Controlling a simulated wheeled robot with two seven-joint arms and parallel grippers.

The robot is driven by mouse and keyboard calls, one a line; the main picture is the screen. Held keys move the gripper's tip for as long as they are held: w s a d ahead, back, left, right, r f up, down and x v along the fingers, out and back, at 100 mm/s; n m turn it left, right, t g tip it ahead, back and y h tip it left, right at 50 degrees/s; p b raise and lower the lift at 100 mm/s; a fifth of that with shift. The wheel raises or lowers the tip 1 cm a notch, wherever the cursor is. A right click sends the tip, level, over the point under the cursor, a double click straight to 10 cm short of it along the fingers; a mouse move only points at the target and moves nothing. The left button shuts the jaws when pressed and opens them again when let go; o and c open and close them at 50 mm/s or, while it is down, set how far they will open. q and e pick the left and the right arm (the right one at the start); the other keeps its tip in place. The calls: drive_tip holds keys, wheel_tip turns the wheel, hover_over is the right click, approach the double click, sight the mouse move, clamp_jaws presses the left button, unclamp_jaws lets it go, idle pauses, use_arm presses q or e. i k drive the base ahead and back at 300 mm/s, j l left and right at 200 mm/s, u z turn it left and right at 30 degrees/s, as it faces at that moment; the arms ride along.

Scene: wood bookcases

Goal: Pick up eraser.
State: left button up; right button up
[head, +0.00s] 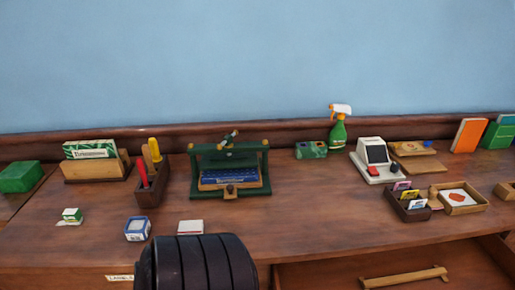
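I cannot tell for sure which small thing is the eraser. A small white block (190,227) lies near the table's front edge, just behind a dark ribbed part that hides the edge there. A small green and white block (71,215) sits on the left part of the table. A blue and white box (137,229) stands between them. Neither of my grippers shows in the head view, so whether they are open or shut is hidden.
The wooden tabletop (320,228) is clear in the middle front. A green frame device (230,170), a pen holder (150,190) and a spray bottle (338,130) stand behind. A card box (408,206) and a tray (462,209) are right. A drawer (400,270) is open below.

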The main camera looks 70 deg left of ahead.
sight(72, 217)
drive_tip(key=k+u, duration=0.3)
drive_tip(key=k+j+u, duration=0.25)
drive_tip(key=u, duration=2.5)
drive_tip(key=i+l+u, duration=0.45)
drive_tip(key=i+j+z, duration=0.1)
drive_tip(key=j+z, duration=0.15)
drive_tip(key=j, duration=0.15)
drive_tip(key=i+j+z, duration=0.2)
drive_tip(key=j, duration=0.25)
drive_tip(key=k+l, duration=0.05)
drive_tip(key=k, duration=0.05)
